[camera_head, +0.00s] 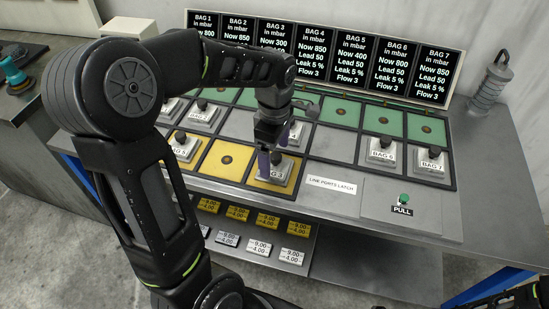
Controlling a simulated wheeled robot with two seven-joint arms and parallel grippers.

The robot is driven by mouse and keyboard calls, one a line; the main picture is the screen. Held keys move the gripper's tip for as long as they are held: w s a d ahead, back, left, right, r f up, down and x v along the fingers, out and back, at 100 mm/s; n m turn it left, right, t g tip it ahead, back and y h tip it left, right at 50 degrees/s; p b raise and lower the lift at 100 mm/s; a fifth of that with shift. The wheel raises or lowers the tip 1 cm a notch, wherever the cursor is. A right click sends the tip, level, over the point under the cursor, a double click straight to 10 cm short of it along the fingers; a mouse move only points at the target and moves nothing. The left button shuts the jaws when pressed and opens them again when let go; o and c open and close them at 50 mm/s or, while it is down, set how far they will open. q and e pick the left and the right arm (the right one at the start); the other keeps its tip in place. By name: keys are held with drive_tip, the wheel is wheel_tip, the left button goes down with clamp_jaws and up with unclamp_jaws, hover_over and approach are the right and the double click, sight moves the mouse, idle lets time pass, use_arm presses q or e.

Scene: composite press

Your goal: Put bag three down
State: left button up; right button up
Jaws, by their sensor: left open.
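The bag 3 block (277,175) is a pale plate with a dark knob, sitting in a yellow cell in the front row of the bench grid. Its label is partly hidden. My left gripper (272,155) is directly over it, pointing down, with its purple-grey fingers around or just beside the knob. It is open; I cannot tell whether a finger touches the knob. My right gripper is out of view; only part of an arm shows at the lower right edge.
Other labelled blocks stand nearby: bag 4 (298,134) just behind, bag 5 (183,150) at left, bag 6 (381,154) and bag 7 (432,163) at right. An empty yellow cell (226,160) is left of bag 3. Display panels (317,62) line the back.

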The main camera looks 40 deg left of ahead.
sight(275, 158)
use_arm(q)
wheel_tip(275, 158, up, 9)
drive_tip(key=shift+r, duration=0.2)
